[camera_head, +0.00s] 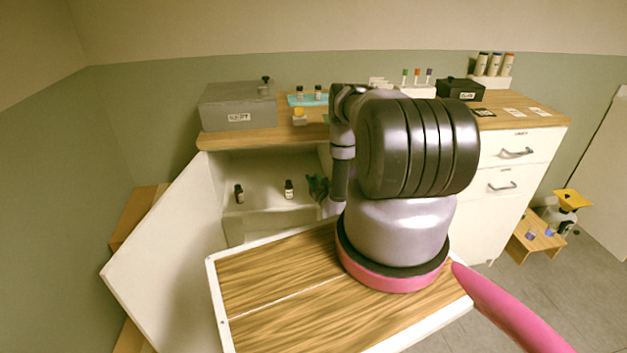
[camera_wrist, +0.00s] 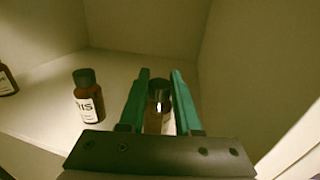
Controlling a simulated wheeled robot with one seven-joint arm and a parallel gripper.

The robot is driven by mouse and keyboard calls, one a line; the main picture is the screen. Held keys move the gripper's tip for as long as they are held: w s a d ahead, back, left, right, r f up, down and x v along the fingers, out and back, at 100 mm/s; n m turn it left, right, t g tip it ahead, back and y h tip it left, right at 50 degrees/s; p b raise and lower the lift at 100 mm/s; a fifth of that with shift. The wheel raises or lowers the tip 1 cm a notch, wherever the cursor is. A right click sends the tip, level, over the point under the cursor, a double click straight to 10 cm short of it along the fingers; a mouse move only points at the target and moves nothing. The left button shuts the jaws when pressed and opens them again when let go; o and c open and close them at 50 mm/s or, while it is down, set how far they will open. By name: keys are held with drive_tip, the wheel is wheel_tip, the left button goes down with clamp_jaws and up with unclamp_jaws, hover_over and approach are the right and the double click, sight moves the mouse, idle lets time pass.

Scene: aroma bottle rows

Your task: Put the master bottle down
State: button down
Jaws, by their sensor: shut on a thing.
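My gripper (camera_wrist: 160,76) is shut on a small brown bottle with a dark cap (camera_wrist: 157,105), taken as the master bottle. Its green fingers stand on both sides of it, and part of a pale label shows low down. The bottle looks upright; whether its base touches the shelf is hidden by the gripper body. In the head view my gripper (camera_head: 318,187) is inside the open cabinet, right of two standing bottles, and the held bottle cannot be made out. The nearer standing bottle (camera_head: 289,189) also shows in the wrist view (camera_wrist: 88,98), left of my fingers.
The other bottle (camera_head: 239,193) stands further left on the cabinet shelf (camera_head: 262,207). A cabinet wall is close on the right in the wrist view. The open white door (camera_head: 165,255) is at left. A grey box (camera_head: 238,107) and several small items stand on the countertop.

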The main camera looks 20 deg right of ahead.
drive_tip(key=c, duration=0.6)
unclamp_jaws()
drive_tip(key=shift+f, duration=0.1)
drive_tip(key=s, duration=1.2)
drive_tip(key=shift+a, duration=0.45)
